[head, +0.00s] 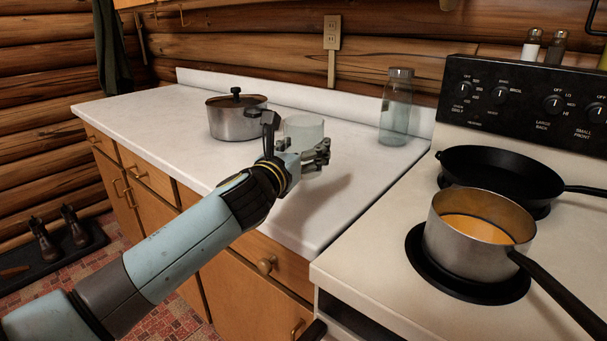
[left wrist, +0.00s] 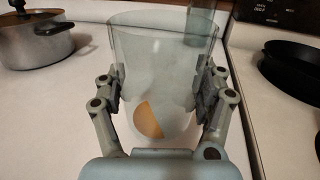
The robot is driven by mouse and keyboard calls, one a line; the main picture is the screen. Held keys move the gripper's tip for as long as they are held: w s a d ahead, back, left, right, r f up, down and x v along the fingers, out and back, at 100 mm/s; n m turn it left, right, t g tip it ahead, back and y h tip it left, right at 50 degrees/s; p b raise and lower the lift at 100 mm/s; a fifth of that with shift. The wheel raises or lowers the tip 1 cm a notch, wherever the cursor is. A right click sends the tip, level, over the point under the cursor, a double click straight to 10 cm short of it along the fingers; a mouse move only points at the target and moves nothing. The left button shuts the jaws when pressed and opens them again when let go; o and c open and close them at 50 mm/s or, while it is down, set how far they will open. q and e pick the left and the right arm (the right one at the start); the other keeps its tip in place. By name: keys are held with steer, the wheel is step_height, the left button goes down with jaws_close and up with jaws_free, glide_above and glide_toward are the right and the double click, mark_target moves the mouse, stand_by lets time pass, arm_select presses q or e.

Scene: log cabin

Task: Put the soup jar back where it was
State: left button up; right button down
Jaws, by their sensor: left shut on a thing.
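The soup jar (head: 304,130) is a clear, wide-mouthed glass vessel over the white counter. In the left wrist view the jar (left wrist: 163,50) fills the middle, upright, with a small orange patch (left wrist: 148,120) showing low down in it. My left gripper (head: 312,158) is shut on the jar, with one finger on each side of it; the fingers also show in the left wrist view (left wrist: 162,92). I cannot tell whether the jar's base touches the counter. My right gripper is not in view.
A lidded pot (head: 232,120) stands left of the jar. A tall glass bottle (head: 396,112) stands at the counter's back right. On the stove are a black skillet (head: 500,172) and a saucepan (head: 470,250) with orange soup. The white counter (head: 150,115) is clear at left.

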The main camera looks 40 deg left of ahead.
arm_select(q)
step_height(320, 180, down, 4)
steer(key=b, duration=0.3)
steer(key=shift+f, duration=0.1)
steer(key=o, duration=1.6)
steer(key=shift+o, duration=0.2)
steer(key=shift+s, duration=0.15)
steer(key=s, duration=0.4)
steer(key=s+d, duration=0.1)
steer(key=s, duration=0.2)
steer(key=s+d+b, duration=0.1)
steer(key=s, duration=0.3)
steer(key=shift+s, duration=0.3)
